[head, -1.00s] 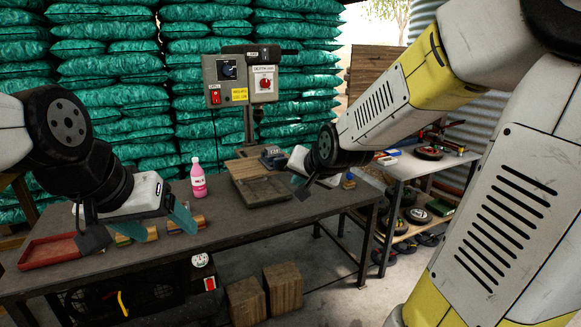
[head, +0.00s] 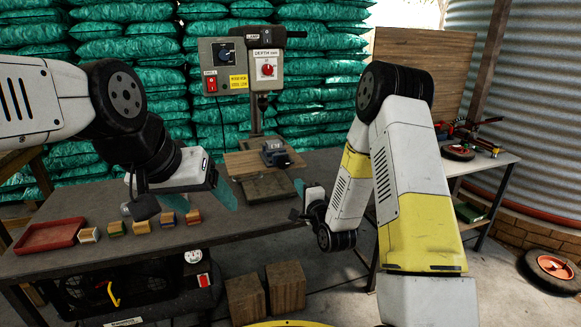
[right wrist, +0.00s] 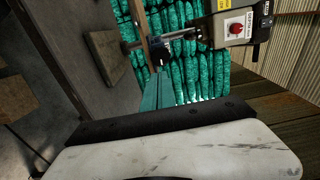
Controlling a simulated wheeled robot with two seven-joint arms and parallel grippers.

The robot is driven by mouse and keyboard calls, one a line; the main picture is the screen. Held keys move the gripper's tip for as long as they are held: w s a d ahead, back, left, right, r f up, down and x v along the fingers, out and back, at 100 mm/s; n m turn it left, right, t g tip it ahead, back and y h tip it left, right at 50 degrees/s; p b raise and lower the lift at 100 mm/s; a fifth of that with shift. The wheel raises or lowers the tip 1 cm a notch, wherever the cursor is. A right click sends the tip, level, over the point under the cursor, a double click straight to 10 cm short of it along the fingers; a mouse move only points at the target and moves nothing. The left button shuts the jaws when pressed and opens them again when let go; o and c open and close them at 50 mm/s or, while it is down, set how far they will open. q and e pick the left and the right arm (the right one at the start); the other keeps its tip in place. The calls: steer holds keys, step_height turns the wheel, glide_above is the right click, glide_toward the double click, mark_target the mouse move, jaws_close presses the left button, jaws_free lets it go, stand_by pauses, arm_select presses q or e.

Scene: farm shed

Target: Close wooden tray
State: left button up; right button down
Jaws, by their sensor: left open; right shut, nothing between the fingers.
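No thing in view is clearly a wooden tray. The nearest match is a flat wooden board (head: 240,163) on the drill press, with a small grey vise on it. It sits level, and I cannot tell whether it opens or shuts. My left gripper (head: 184,200) is open and empty above the bench, left of the board, near several small wooden blocks (head: 141,227). My right gripper (head: 294,215) is shut and empty, low by the bench's right front edge, apart from the board. Its teal fingers (right wrist: 155,104) show together in the right wrist view.
A red tray (head: 22,243) lies at the bench's left end. The drill press control box (head: 237,78) stands at the back and also shows in the right wrist view (right wrist: 234,24). Two wooden blocks (head: 287,288) stand on the floor. A side shelf (head: 485,163) is at right.

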mark_target(284, 164)
steer(key=x, duration=1.3)
steer(key=shift+a, duration=0.1)
